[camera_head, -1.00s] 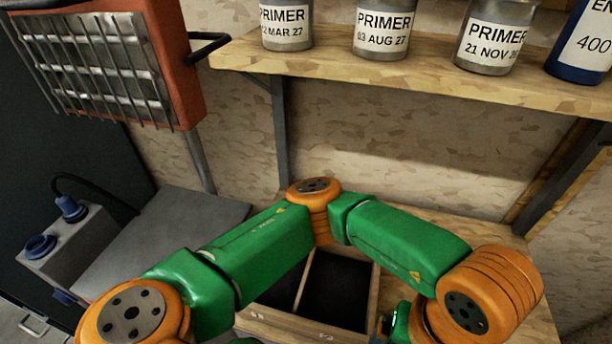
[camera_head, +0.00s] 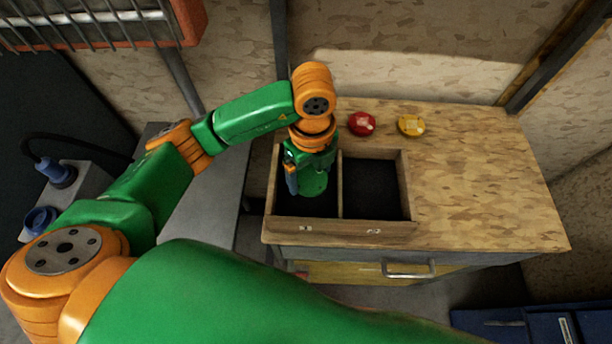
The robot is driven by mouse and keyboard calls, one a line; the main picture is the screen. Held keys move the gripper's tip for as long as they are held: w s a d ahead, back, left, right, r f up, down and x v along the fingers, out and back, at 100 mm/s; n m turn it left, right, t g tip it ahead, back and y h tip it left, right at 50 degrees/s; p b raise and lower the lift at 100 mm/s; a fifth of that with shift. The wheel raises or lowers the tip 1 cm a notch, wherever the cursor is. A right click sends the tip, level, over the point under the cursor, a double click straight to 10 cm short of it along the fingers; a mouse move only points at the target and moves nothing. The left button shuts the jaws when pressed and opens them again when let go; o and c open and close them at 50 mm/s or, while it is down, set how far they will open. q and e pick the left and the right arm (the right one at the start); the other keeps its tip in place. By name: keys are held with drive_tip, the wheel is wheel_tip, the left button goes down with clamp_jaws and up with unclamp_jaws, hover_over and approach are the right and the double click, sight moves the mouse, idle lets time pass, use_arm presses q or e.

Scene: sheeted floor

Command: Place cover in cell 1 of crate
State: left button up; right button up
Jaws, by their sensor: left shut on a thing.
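The wooden crate (camera_head: 336,226) stands on the bench, with two dark-lined cells side by side. Small labels sit on its front wall; the right one seems to read 2, and the left one is too small to read surely. My left gripper (camera_head: 304,187) points down over the left cell (camera_head: 322,206). It is shut on the cover, which I cannot clearly tell from the gripper's own green and blue parts. Whether the cover touches the cell floor is hidden. The right cell (camera_head: 371,190) looks empty. My right gripper is not in view.
A red round piece (camera_head: 361,124) and a yellow one (camera_head: 411,125) lie on the bench behind the crate. The wooden bench top (camera_head: 480,190) is clear to the right. A grey surface (camera_head: 215,205) lies to the left. A heater (camera_head: 100,25) hangs at upper left.

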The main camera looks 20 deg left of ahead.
sight(309, 175)
use_arm(q)
drive_tip(key=f, duration=0.1)
drive_tip(key=f+p, duration=0.1)
drive_tip(key=f, duration=0.1)
drive_tip(key=shift+w+a+f, duration=0.25)
drive_tip(key=shift+w+f, duration=0.05)
drive_tip(key=shift+f, duration=0.5)
drive_tip(key=o, duration=1.3)
drive_tip(key=shift+o, duration=0.2)
wheel_tip(309, 175, up, 13)
drive_tip(key=shift+f, duration=0.2)
drive_tip(key=shift+f, duration=0.1)
